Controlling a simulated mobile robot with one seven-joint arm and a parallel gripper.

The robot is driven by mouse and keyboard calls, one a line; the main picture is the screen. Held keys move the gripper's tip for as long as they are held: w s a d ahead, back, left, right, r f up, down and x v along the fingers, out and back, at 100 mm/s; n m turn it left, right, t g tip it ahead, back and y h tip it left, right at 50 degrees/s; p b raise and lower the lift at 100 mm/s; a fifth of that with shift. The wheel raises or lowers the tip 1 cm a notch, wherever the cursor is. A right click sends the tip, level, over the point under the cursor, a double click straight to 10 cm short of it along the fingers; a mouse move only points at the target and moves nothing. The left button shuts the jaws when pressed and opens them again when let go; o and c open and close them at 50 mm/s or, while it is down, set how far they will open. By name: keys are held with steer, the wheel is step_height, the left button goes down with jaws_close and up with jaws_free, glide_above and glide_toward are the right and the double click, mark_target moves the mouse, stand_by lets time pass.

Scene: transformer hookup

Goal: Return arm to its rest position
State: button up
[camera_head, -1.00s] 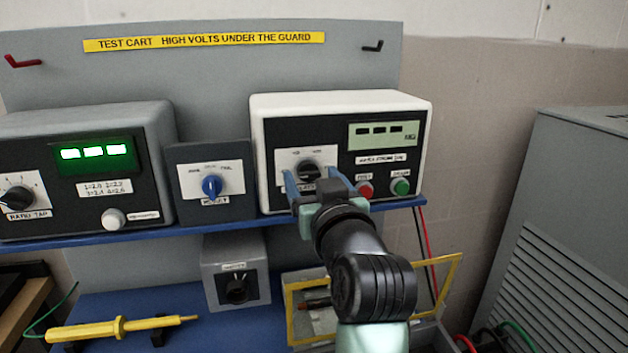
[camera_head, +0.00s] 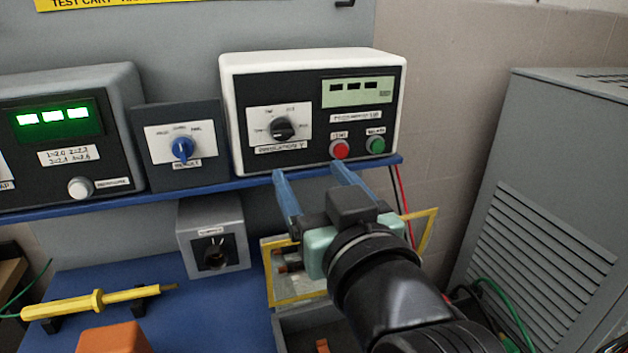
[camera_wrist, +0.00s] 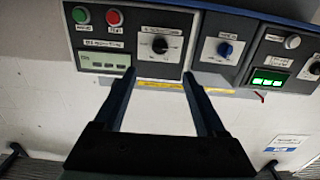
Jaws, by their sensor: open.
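My gripper (camera_head: 312,180) is open and empty in the head view, its two blue fingers apart in front of the blue shelf's edge, below the white instrument box (camera_head: 312,65). The box carries a black rotary knob (camera_head: 283,129), a red button (camera_head: 340,149), a green button (camera_head: 376,145) and a display with dark segments. The fingers look clear of the knob. In the wrist view, my gripper (camera_wrist: 160,82) shows its fingers spread below the same box, which appears upside down with its knob (camera_wrist: 160,45) between and beyond the tips.
A small box with a blue knob (camera_head: 182,150) and a grey meter with a green lit display (camera_head: 53,116) stand on the blue shelf (camera_head: 130,200). Below are a grey switch box (camera_head: 212,235), a yellow probe (camera_head: 95,303) and a yellow-framed guard (camera_head: 425,229). A grey cabinet (camera_head: 560,180) stands right.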

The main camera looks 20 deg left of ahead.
steer(key=s+d+r+m+t+h+p, duration=0.2)
steer(key=s+d+r+t+h+p, duration=0.1)
steer(key=r, duration=0.7)
steer(key=s+d+r+m+t+h+p, duration=0.2)
steer(key=s+d+r+t+h+p, duration=0.1)
steer(key=r, duration=0.8)
steer(key=s+d+r+m+t+h+p, duration=0.3)
steer(key=s+d+r+t+h+p, duration=0.1)
steer(key=r, duration=0.7)
steer(key=shift+d+r+t+p, duration=0.25)
steer(key=shift+d+t+p, duration=0.2)
steer(key=shift+t, duration=0.75)
